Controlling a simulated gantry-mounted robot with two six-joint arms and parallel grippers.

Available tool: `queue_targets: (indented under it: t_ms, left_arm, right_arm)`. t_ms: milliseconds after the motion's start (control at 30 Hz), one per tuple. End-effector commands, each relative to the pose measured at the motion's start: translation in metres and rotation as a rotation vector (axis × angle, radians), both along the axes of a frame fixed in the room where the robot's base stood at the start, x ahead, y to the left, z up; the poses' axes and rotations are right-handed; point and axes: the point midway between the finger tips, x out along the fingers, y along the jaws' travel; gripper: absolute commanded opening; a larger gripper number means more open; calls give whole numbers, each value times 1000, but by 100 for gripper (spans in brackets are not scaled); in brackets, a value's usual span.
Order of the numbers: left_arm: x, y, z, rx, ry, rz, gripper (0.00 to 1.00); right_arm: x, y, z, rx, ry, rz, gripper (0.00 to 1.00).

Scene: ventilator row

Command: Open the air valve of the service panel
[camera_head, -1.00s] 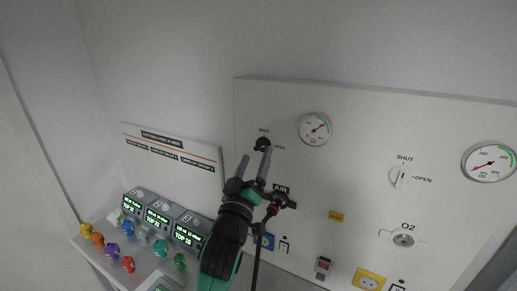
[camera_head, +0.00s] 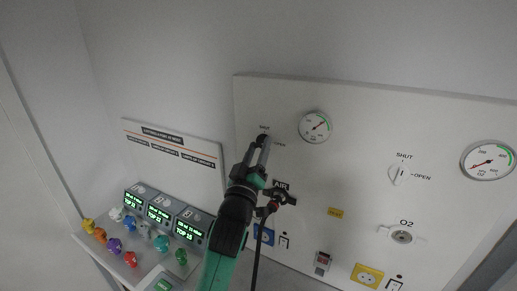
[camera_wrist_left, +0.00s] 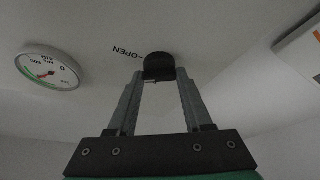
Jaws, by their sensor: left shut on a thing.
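The air valve is a small black knob on the white service panel (camera_head: 360,140), below and left of a round gauge. In the left wrist view the knob (camera_wrist_left: 159,67) shows between my fingertips, with the "OPEN" label beside it. My left gripper (camera_head: 262,143) reaches up to the panel and is shut on the knob; its fingers hide most of the knob in the head view. The air gauge (camera_head: 315,127) is up and right of the knob and also shows in the left wrist view (camera_wrist_left: 47,68). My right gripper is not in view.
A black hose hangs from the air outlet (camera_head: 281,197) close to my left wrist. The O2 valve (camera_head: 400,173), O2 gauge (camera_head: 488,160) and O2 outlet (camera_head: 402,237) are to the right. Ventilator displays (camera_head: 158,214) and coloured connectors (camera_head: 115,246) sit at lower left.

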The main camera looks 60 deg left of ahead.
Motion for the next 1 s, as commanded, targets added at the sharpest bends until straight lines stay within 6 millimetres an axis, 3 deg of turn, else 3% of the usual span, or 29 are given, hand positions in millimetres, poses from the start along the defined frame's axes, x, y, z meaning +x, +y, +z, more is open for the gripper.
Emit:
queue_targets:
  t_ms: [467, 1000]
  left_arm:
    - [-1, 1, 1, 109, 80, 1, 0]
    - [-2, 2, 2, 388, 291, 1, 0]
  right_arm:
    - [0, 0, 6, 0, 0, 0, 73]
    - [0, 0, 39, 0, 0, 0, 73]
